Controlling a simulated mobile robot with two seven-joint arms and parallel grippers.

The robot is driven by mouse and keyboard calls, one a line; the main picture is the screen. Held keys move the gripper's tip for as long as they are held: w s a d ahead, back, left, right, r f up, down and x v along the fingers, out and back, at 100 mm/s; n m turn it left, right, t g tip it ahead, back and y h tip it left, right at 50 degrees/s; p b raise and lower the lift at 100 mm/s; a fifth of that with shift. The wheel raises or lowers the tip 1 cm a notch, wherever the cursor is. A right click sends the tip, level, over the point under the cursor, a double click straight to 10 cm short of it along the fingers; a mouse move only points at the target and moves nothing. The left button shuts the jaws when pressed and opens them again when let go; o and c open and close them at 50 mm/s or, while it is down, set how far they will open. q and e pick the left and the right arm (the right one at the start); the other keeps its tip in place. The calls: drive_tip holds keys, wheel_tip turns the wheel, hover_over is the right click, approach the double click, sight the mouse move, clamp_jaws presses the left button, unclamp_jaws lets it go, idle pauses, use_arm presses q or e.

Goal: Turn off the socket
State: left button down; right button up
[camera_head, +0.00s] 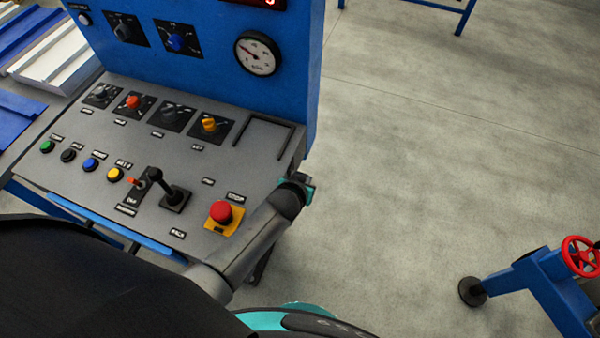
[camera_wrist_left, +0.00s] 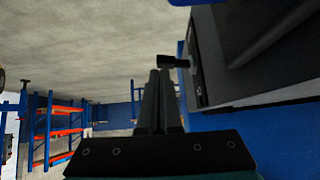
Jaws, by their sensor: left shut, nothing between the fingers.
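In the left wrist view, a small black knob or lever (camera_wrist_left: 174,62) sticks out from a dark plate on the panel's grey surface (camera_wrist_left: 205,75). I cannot tell for certain whether it belongs to the socket. My left gripper (camera_wrist_left: 160,73) is shut and empty, with its fingertips close below and left of this knob. Whether they touch it is unclear. In the head view, the sloped grey control panel (camera_head: 75,180) carries knobs, buttons and levers, but no socket is clearly recognisable. An arm of mine reaches the panel's right edge, and the left gripper is hidden there. My right gripper is not visible.
A red emergency button (camera_head: 221,211) sits on the panel near my arm. A black lever (camera_head: 165,185) stands up left of it. A red handwheel (camera_head: 580,256) on a blue stand is at lower right.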

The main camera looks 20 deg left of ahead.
use_arm(q)
drive_tip(key=shift+r, duration=0.25)
drive_tip(key=shift+r+p, duration=0.65)
drive_tip(key=shift+p, duration=0.25)
drive_tip(key=shift+w, duration=0.1)
drive_tip(key=s+d+r+p, duration=0.2)
drive_tip(key=s+r+p, duration=0.5)
drive_tip(key=r, duration=0.3)
drive_tip(key=shift+r, duration=0.4)
drive_tip(key=shift+s, duration=0.1)
